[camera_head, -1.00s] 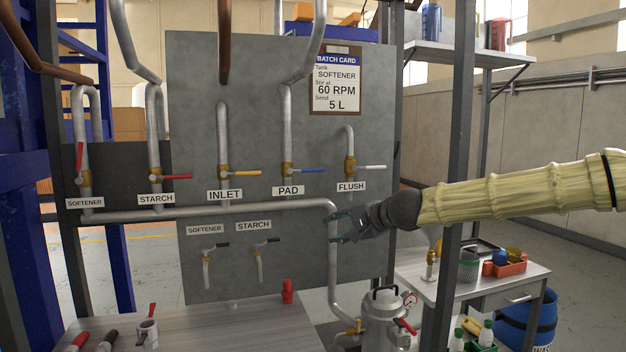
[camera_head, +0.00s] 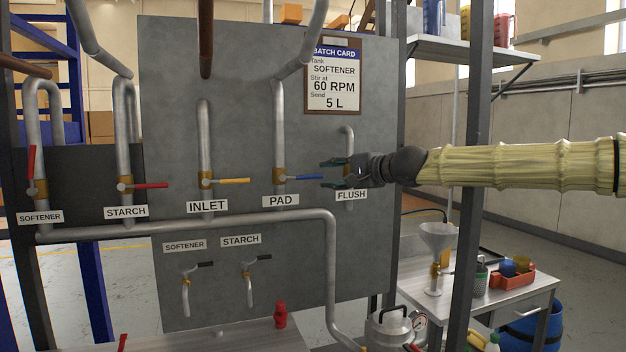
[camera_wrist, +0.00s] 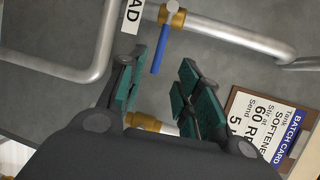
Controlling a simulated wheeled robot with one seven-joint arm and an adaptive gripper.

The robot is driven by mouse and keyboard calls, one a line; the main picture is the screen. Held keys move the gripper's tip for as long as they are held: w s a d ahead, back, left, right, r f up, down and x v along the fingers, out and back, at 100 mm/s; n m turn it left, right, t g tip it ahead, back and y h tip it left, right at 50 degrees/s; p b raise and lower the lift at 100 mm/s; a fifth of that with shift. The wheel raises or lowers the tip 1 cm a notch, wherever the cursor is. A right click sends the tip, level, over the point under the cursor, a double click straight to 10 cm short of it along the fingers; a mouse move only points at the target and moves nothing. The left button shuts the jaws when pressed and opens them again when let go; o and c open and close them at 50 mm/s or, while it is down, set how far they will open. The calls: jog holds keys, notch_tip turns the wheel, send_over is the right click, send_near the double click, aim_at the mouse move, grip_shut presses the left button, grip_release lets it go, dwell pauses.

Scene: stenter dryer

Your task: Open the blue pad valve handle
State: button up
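The blue pad valve handle (camera_head: 305,177) points right, roughly horizontal, from its brass valve (camera_head: 280,181) above the PAD label (camera_head: 281,202). My gripper (camera_head: 325,172) is open, with its teal fingers just right of the handle's tip. In the wrist view my gripper (camera_wrist: 155,90) shows its two fingers apart, and the blue handle (camera_wrist: 159,51) lies ahead of the gap between them. I see no contact. My gripper hides most of the flush valve in the head view.
The yellow inlet handle (camera_head: 234,181) is left of the pad valve, and the FLUSH label (camera_head: 351,195) is below my gripper. A horizontal pipe (camera_head: 190,222) runs below the labels. A dark upright post (camera_head: 470,200) stands near my arm.

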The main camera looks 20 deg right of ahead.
aim_at(314, 177)
jog(key=b+x, duration=0.1)
jog(key=x, duration=0.7)
jog(key=shift+w+f, duration=0.2)
jog(key=shift+w, duration=0.05)
jog(key=shift+a, duration=0.1)
grip_shut()
